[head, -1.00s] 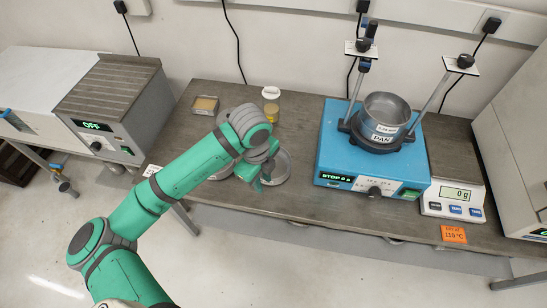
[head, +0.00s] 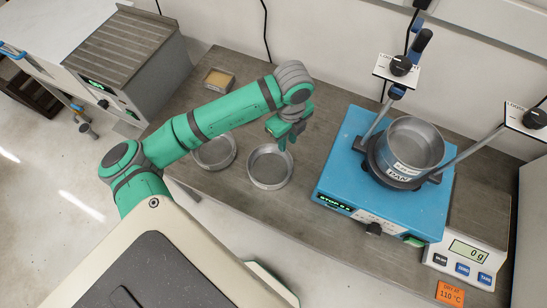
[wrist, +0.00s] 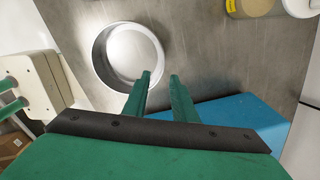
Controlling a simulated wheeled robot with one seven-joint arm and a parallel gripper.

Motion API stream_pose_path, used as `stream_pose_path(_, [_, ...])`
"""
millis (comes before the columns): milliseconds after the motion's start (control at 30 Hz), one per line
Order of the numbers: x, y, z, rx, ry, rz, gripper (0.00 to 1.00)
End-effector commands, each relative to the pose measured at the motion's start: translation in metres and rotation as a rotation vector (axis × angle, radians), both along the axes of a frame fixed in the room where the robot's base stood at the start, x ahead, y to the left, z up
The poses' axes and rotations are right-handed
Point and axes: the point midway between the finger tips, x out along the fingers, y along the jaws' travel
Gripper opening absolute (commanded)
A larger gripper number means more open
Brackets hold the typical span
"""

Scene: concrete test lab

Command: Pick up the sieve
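A metal sieve ring (head: 416,143) sits on top of a dark ring marked PAN (head: 398,171), on the blue shaker (head: 338,165) between two upright rods with clamp plates. Two shallow round metal dishes stand on the bench, a left one (head: 214,153) and a right one (head: 268,170); both look empty. My gripper (head: 285,143) is above the bench near the right dish, left of the shaker. In the wrist view the gripper (wrist: 161,80) is open with nothing between its fingers. A round dish (wrist: 131,54) lies just beyond the left finger there.
A scale (head: 463,256) reading 0 g stands right of the shaker, with an orange card (head: 450,293) in front. A small box (head: 218,79) sits at the back left, near a grey-topped unit (head: 125,60). A jar (wrist: 255,8) shows in the wrist view.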

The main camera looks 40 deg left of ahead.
Motion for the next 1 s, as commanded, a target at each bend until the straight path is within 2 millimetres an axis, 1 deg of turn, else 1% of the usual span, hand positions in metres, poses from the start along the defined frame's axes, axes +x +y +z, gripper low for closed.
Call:
stream_pose_path(33, [-0.001,0.000,-0.008,-0.001,0.002,0.002,0.25])
stream_pose_path(100, [0.000,0.000,-0.018,-0.002,0.001,0.002,0.25])
stream_pose_path(200, [0.000,0.001,-0.027,0.000,0.001,0.001,0.25])
stream_pose_path(467, [0.001,0.001,-0.041,-0.001,0.000,0.001,0.25])
stream_pose_path(733, [0.006,-0.004,-0.077,-0.002,0.000,-0.009,0.25])
stream_pose_path(833, [0.006,-0.002,-0.083,0.000,0.000,-0.008,0.25])
stream_pose_path(1000, [0.005,0.000,-0.083,0.000,0.000,-0.005,0.25])
